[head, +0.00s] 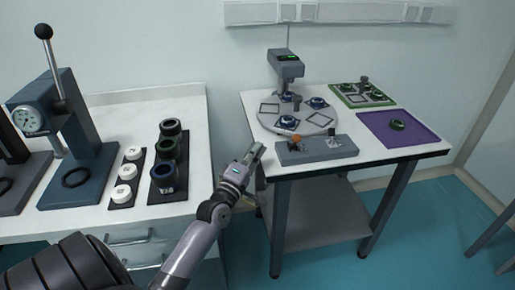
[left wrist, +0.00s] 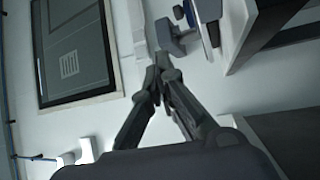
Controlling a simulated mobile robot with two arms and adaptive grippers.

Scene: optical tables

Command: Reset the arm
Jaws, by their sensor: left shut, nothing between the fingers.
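My left gripper (head: 254,153) is in the head view, in front of the gap between the two tables, near the left edge of the right table (head: 359,165). In the left wrist view its fingers (left wrist: 157,68) meet at the tips, shut and empty. My left arm reaches up to it from the bottom of the head view. My right gripper does not show in either view.
A purple mat (head: 416,141) lies at right. A lever press (head: 72,140) stands on the left table.

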